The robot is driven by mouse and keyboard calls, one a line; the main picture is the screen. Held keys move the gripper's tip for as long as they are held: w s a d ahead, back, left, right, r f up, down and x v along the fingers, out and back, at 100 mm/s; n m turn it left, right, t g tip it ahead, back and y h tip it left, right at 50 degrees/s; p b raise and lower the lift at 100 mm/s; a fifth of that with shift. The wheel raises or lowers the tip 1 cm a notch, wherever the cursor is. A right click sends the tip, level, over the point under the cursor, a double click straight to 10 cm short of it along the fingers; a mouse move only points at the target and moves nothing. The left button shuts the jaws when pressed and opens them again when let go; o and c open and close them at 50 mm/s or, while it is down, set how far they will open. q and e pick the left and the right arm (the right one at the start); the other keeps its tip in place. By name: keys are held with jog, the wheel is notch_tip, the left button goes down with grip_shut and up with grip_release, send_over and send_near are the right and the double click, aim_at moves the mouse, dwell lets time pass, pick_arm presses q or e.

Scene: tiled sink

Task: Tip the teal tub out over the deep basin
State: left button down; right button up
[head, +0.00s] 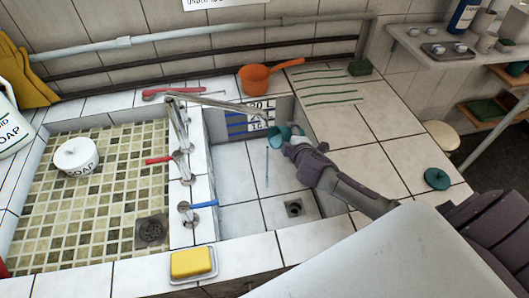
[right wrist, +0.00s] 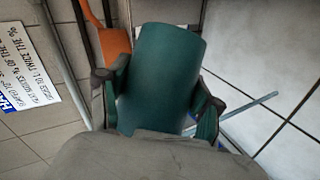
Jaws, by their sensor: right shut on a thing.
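The teal tub (head: 279,137) is held tilted over the deep basin (head: 237,183), its mouth toward the left. My right gripper (head: 290,144) is shut on the tub. In the right wrist view the tub (right wrist: 165,75) sits between the two fingers of my right gripper (right wrist: 158,95). A thin pale blue line (head: 267,168), looking like a stream of liquid, drops from the tub's mouth toward the white-tiled basin floor. The inside of the tub is hidden. My left gripper is not in view.
The faucet spout (head: 222,106) reaches over the deep basin near the tub. An orange pan (head: 258,78) stands on the back ledge. The shallow mosaic basin (head: 100,215) at the left holds a white soap tub (head: 76,156). A yellow sponge (head: 191,263) lies on the front ledge.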

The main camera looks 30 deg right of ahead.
aim_at(285, 139)
jog(key=shift+r+n+h, duration=0.3)
jog(key=shift+r+h, duration=0.05)
jog(key=shift+h, duration=0.05)
jog(key=shift+a+r, duration=0.1)
jog(key=shift+a, duration=0.15)
jog(key=shift+a+r+n+b, duration=0.1)
jog(key=shift+a+n+b, duration=0.05)
jog(key=shift+n+b, duration=0.2)
jog(key=shift+a+r+n+t+h, duration=0.25)
jog(key=shift+a+t+h, duration=0.05)
jog(key=shift+a+h, duration=0.1)
jog(key=shift+r, duration=0.15)
dwell(0.4)
jog(key=shift+a+r+n+h, duration=0.2)
jog(key=shift+r+n+h, duration=0.05)
jog(key=shift+n+h, duration=0.25)
